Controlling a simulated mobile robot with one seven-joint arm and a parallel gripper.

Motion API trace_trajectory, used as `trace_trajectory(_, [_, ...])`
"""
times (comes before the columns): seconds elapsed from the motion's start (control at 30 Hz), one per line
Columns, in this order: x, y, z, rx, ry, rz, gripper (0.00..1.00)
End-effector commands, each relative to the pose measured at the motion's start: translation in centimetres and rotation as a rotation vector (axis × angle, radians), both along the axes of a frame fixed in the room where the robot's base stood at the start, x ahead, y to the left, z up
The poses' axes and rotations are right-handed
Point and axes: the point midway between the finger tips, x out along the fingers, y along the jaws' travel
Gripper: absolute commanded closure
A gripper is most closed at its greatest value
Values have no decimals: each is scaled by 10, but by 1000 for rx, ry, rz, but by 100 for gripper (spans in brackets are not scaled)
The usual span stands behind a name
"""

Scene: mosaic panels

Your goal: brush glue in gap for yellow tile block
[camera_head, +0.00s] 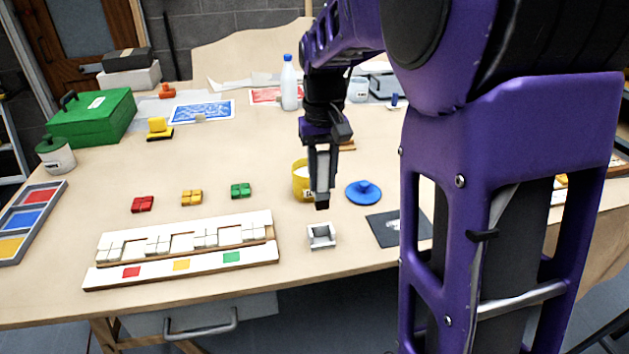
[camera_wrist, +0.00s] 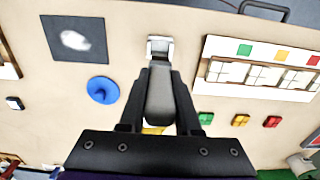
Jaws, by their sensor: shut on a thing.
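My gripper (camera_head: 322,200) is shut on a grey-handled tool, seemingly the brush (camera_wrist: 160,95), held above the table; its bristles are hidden. The yellow pot (camera_head: 298,183) with white contents stands behind my gripper, uncovered; it is mostly hidden in the wrist view. The white tile panel (camera_head: 104,258) lies at the front left, with gaps in its tile row. A strip in front carries red, yellow (camera_head: 181,265) and green markers; one gap lies behind the yellow marker. The yellow tile block (camera_head: 191,197) sits behind the panel, and shows in the wrist view (camera_wrist: 240,120).
A small white holder (camera_head: 321,236) stands in front of my gripper. A blue lid (camera_head: 363,192) and dark mat (camera_head: 390,229) lie to the right. Red (camera_head: 142,204) and green (camera_head: 240,190) blocks flank the yellow one. A white bottle (camera_head: 289,85) stands at the back.

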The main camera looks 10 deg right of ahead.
Motion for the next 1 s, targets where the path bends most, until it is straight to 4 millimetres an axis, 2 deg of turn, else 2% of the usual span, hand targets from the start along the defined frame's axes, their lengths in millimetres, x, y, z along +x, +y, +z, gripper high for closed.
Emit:
trace_trajectory(0.07, [2, 0, 1, 0, -3, 0, 100])
trace_trajectory(0.17, [16, -1, 5, 0, -33, 0, 100])
trace_trajectory(0.5, [125, -8, 20, 0, -274, 0, 100])
trace_trajectory(0.6, [145, -9, 22, 0, -322, 0, 100])
trace_trajectory(0.73, [156, -10, 20, 0, -350, 0, 100])
trace_trajectory(1.0, [156, -10, 2, 0, -349, 0, 100])
